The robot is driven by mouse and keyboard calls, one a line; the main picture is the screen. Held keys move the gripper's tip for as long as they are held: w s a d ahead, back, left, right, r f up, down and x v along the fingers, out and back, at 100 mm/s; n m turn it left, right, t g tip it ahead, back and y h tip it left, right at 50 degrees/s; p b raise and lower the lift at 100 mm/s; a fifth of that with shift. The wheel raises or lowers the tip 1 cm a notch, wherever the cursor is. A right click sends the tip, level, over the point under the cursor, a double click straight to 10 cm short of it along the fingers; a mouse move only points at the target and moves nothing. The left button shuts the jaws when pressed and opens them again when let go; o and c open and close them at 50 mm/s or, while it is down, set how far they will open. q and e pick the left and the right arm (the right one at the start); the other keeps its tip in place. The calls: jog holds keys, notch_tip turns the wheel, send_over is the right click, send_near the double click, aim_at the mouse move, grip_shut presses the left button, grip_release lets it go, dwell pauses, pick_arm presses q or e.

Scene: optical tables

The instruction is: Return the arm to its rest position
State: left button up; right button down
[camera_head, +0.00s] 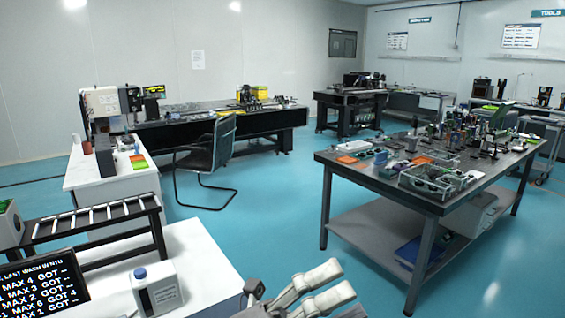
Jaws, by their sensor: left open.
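My left gripper (331,284) shows at the bottom centre of the head view, near the right edge of the near white table (205,252). Its two pale fingers are apart and nothing is between them. Only the fingers and part of the wrist show; the rest of the arm is below the picture. My right gripper is not in view.
A white bottle (158,292) with a blue cap stands left of the gripper, beside a dark rack (95,225) and a text screen (40,285). An optical table (430,205) crowded with parts stands at the right. A black chair (210,155) stands behind. Blue floor (265,215) between is clear.

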pick_arm(q)
jog(key=w+a+n+t+y, duration=0.5)
jog(key=w+a+n+t, duration=0.15)
jog(key=n+t, duration=0.6)
jog(key=w+a+f+n+t+y, duration=0.3)
jog(key=w+a+f+n+y, duration=0.2)
jog(key=a+f+n+y, duration=0.75)
jog(key=s+a+f+n+g+y, duration=0.3)
jog(key=a+f+n+g+y, duration=0.15)
jog(key=f+n, duration=0.3)
jog(key=s+a+f+n+g, duration=0.35)
jog(key=s+f+g, duration=0.85)
jog(key=s+f, duration=0.9)
notch_tip(320, 180, down, 23)
jog(key=s+g, duration=0.1)
jog(key=s, duration=0.1)
jog(key=s+a+f+g+y, duration=0.1)
jog(key=s+a+f, duration=0.2)
jog(key=s+f, duration=1.3)
jog(key=shift+a+f+m, duration=0.2)
jog(key=shift+f+m, duration=0.1)
jog(key=shift+f, duration=0.3)
